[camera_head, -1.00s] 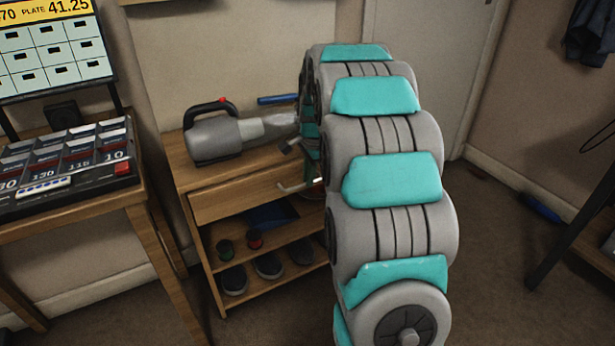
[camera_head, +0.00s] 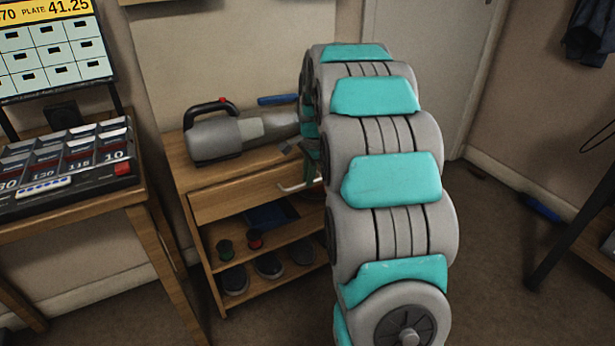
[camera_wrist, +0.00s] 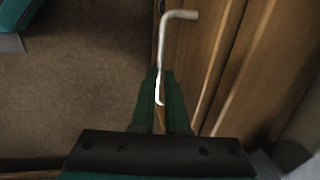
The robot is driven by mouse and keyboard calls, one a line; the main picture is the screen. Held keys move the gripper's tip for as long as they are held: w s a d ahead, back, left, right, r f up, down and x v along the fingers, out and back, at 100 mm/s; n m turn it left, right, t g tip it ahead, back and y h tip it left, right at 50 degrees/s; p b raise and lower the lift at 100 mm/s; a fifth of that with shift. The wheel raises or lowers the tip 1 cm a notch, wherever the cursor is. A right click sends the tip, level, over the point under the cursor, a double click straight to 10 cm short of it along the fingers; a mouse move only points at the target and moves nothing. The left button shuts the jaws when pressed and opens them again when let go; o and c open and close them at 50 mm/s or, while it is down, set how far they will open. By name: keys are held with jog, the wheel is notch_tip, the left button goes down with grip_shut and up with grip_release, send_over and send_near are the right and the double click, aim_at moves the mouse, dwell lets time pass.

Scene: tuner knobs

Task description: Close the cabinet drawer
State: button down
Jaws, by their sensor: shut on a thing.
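The wooden cabinet (camera_head: 205,252) stands at middle left in the head view. Its drawer front (camera_head: 235,200) is near the top, and its right part is hidden behind my arm. A pale metal bar handle (camera_head: 292,187) sticks out from it. In the wrist view the handle (camera_wrist: 163,50) runs down between the green fingers of my gripper (camera_wrist: 161,80), which is shut on it. The wooden face (camera_wrist: 215,60) lies just right of the fingers. In the head view my arm hides most of the gripper.
A grey handheld vacuum (camera_head: 225,137) and a blue object (camera_head: 278,100) lie on the cabinet top. A table with a console (camera_head: 70,165) stands at left.

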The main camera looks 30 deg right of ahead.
aim_at(301, 182)
jog(key=shift+w+r, duration=0.1)
jog(key=shift+w, duration=1.3)
jog(key=c, duration=0.9)
grip_release()
jog(key=shift+w, duration=0.1)
jog(key=shift+c, duration=0.2)
jog(key=shift+s+r, duration=0.25)
jog(key=shift+r, duration=1.05)
jog(key=shift+s+r, duration=0.2)
jog(key=shift+r, duration=1.05)
jog(key=shift+s+r, duration=0.25)
jog(key=shift+r, duration=1.05)
jog(key=shift+s+a, duration=0.1)
